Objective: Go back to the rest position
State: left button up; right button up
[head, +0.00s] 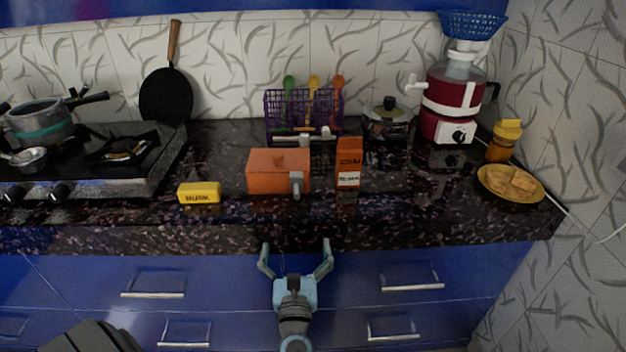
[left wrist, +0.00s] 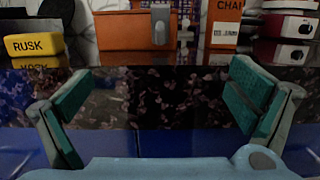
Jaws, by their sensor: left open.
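My left gripper (head: 296,250) is open and empty in front of the counter's front edge, in the lower middle of the head view. In the left wrist view its two fingers with green pads (left wrist: 155,105) stand wide apart with nothing between them. Beyond it on the counter stand an orange box (head: 270,172) with a grey latch and an upright orange carton (head: 349,160) marked CHAI. Both are apart from the fingers. A dark grey part at the bottom left of the head view may be mine. My right gripper does not show.
The dark speckled counter (head: 420,215) holds a yellow RUSK pack (head: 199,193), a gas stove (head: 90,180) with pots, a purple utensil rack (head: 275,105), a steel pot (head: 388,120), a red mixer (head: 450,100) and a yellow plate (head: 497,187). Blue drawers with handles (head: 153,294) lie below.

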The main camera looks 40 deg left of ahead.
pick_arm(q)
jog(key=s+d+f+n+g+h+p, duration=0.1)
jog(key=s+f+n+g+h, duration=0.25)
jog(key=f, duration=0.95)
jog(key=s+d+f+n+g+h+p, duration=0.1)
jog(key=s+d+f+n+g+h, duration=0.25)
jog(key=f, duration=0.85)
jog(key=s+f+n+g+h, duration=0.1)
jog(key=s+f+n, duration=0.4)
jog(key=s, duration=0.5)
jog(key=s+d+f+n+g+h+p, duration=0.1)
jog(key=s+f+n+g, duration=0.3)
jog(key=s+n, duration=0.5)
jog(key=s+f+n+g+h+p, duration=0.1)
jog(key=s+f+n+g, duration=0.1)
jog(key=s+f+n, duration=0.5)
jog(key=s, duration=0.4)
jog(key=shift+s+d+f+n+g+h, duration=0.3)
jog(key=shift+s+f+h, duration=0.1)
jog(key=shift+c, duration=0.6)
